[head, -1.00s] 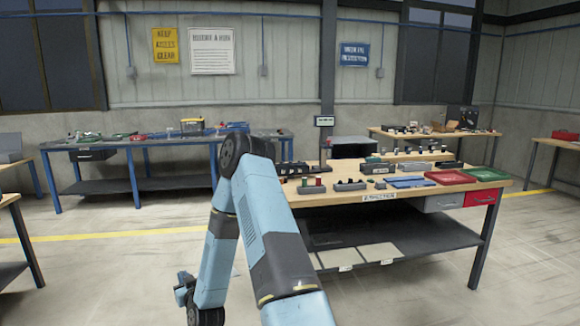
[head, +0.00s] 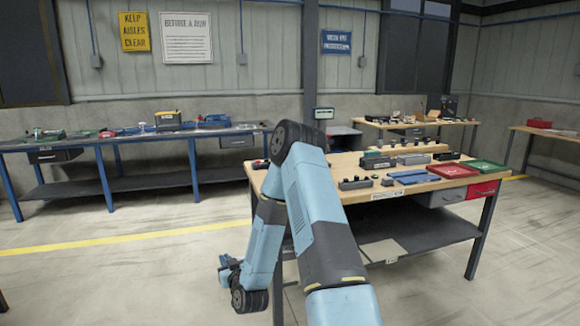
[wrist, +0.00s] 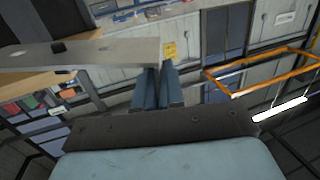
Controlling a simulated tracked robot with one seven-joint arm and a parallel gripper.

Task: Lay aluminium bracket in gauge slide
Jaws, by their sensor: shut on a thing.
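In the wrist view, my gripper (wrist: 161,82) is shut at the end of a flat, pale grey metal piece, the aluminium bracket (wrist: 110,53). The bracket reaches out to the left from the fingertips and has a dark spot on its top. In the head view, the end of my arm hangs low, left of the near workbench (head: 410,180) and apart from it; the fingers and bracket are too small to make out there. I cannot tell which of the small items on the workbench is the gauge slide.
The workbench holds dark and grey blocks, a blue flat piece (head: 412,177), a red tray (head: 453,171) and a green tray (head: 487,167). A long blue-legged bench (head: 120,139) stands along the back wall. Open floor (head: 120,280) lies to the left.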

